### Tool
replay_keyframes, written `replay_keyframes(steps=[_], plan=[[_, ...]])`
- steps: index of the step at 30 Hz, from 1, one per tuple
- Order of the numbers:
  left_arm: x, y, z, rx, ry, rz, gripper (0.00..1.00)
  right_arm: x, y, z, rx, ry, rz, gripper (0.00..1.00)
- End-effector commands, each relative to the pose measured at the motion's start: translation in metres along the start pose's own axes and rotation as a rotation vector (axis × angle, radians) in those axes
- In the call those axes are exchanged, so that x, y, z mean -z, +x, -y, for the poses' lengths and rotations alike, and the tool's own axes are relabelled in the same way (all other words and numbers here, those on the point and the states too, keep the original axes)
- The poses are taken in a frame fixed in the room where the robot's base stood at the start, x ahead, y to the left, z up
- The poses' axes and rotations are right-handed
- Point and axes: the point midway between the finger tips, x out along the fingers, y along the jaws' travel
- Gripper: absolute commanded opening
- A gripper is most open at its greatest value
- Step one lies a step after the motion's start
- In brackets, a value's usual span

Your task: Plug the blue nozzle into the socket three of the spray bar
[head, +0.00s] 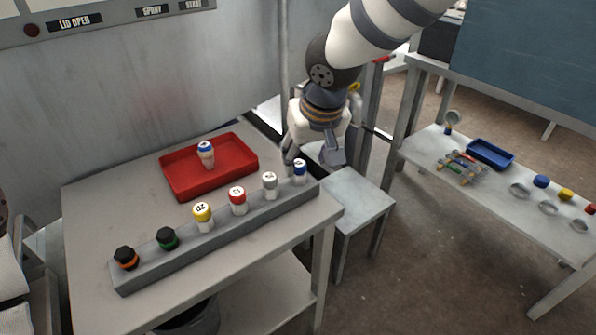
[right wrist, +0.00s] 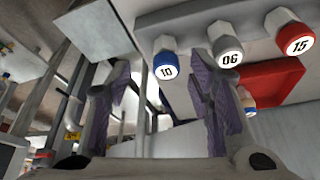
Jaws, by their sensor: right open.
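The grey spray bar (head: 215,232) lies along the front of the table with a row of capped nozzles on it. A blue nozzle (head: 300,172) marked 10 stands at its right end; it also shows in the right wrist view (right wrist: 165,66). Socket numbers are not readable. My left gripper is out of view.
A stool (head: 352,190) is right of the table. A side bench (head: 490,215) holds a blue tray (head: 491,153) and small parts.

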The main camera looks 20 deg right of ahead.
Motion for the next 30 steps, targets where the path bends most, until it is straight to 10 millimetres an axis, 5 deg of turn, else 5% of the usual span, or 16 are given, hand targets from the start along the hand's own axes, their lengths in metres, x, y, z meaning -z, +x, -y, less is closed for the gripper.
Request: replay_keyframes(steps=[7,16,22,30], plan=[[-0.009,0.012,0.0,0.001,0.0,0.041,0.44,0.002,0.048,0.008,0.0,-0.002,0.008,0.48],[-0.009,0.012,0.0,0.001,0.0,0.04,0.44,0.004,0.053,0.008,0.001,-0.002,-0.001,0.48],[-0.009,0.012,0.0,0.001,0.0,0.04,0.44,0.004,0.053,0.008,0.001,-0.002,-0.001,0.03],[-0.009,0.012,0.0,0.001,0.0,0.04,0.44,0.004,0.053,0.008,0.001,-0.002,-0.001,0.0]])
